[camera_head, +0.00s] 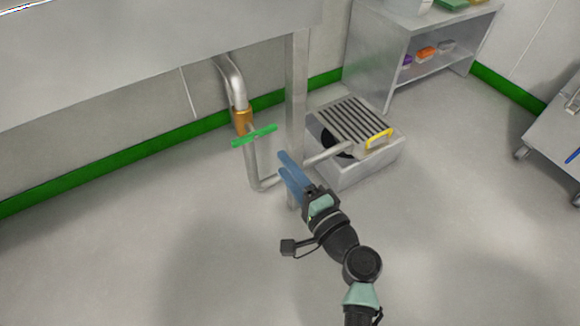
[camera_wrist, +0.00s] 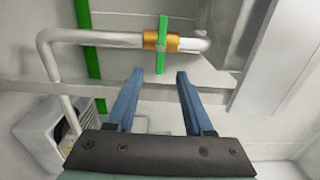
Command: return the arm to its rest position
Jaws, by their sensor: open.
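My gripper (camera_head: 282,164) is at the end of my outstretched arm, low near the pipework under the steel bench. In the wrist view its two blue fingers (camera_wrist: 158,72) are apart with nothing between them. A green valve handle (camera_head: 254,135) sits on a brass valve body (camera_head: 242,120) on the grey pipe, just left of the fingertips in the head view. In the wrist view the green handle (camera_wrist: 162,44) lies beyond the fingertips, and the brass body (camera_wrist: 150,41) is around the pipe. The fingers appear clear of the handle.
A steel bench leg (camera_head: 297,80) stands close behind my gripper. A shelf unit (camera_head: 385,50) stands behind, and a cart (camera_head: 560,140) at far right. The front floor is clear.

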